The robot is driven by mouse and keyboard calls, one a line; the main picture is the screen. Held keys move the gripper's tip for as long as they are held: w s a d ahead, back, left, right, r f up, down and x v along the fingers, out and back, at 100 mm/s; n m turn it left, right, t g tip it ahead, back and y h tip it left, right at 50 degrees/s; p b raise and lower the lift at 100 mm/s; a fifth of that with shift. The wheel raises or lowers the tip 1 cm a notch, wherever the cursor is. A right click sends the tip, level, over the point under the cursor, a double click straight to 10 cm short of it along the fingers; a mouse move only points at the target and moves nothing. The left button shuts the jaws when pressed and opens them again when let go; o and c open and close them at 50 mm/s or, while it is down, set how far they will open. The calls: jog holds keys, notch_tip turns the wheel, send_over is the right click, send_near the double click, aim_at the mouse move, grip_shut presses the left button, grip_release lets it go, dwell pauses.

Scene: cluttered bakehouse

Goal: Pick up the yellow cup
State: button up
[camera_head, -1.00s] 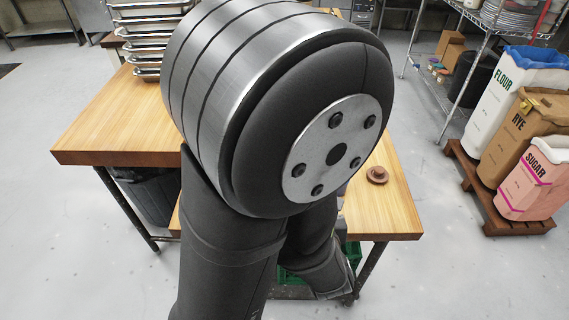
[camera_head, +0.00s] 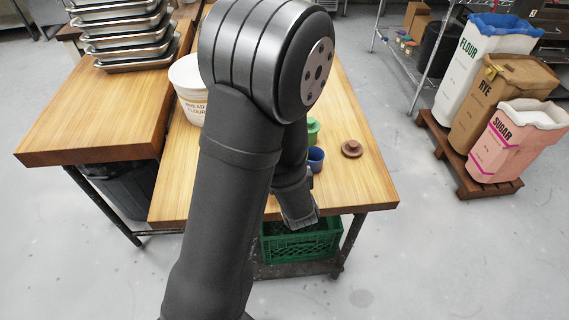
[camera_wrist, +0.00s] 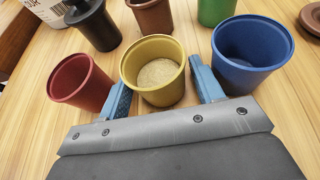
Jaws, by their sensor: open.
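The yellow cup (camera_wrist: 155,97) stands upright in the middle of the wrist view, with a pale, grainy filling showing inside. My gripper (camera_wrist: 158,85) is open, its two blue fingers on either side of the yellow cup's lower part. I cannot tell whether the fingers touch it. A red cup (camera_wrist: 80,85) is close beside the left finger, and a blue cup (camera_wrist: 247,60) is beside the right finger. In the head view my arm hides the yellow cup; the blue cup (camera_head: 315,160) shows just right of my arm.
Behind the cups are a black container (camera_wrist: 95,25), a brown cup (camera_wrist: 152,15) and a green cup (camera_wrist: 216,10). A brown lid-like object (camera_head: 352,149) lies to the right on the wooden table (camera_head: 365,185). A white flour tub (camera_head: 187,95) and stacked trays (camera_head: 120,35) stand left.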

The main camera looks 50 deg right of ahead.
jog(key=shift+w+d+f, duration=0.2)
jog(key=shift+w+d, duration=0.1)
jog(key=shift+w, duration=0.05)
jog(key=c, duration=0.7)
jog(key=shift+c, duration=0.2)
jog(key=shift+r, duration=0.2)
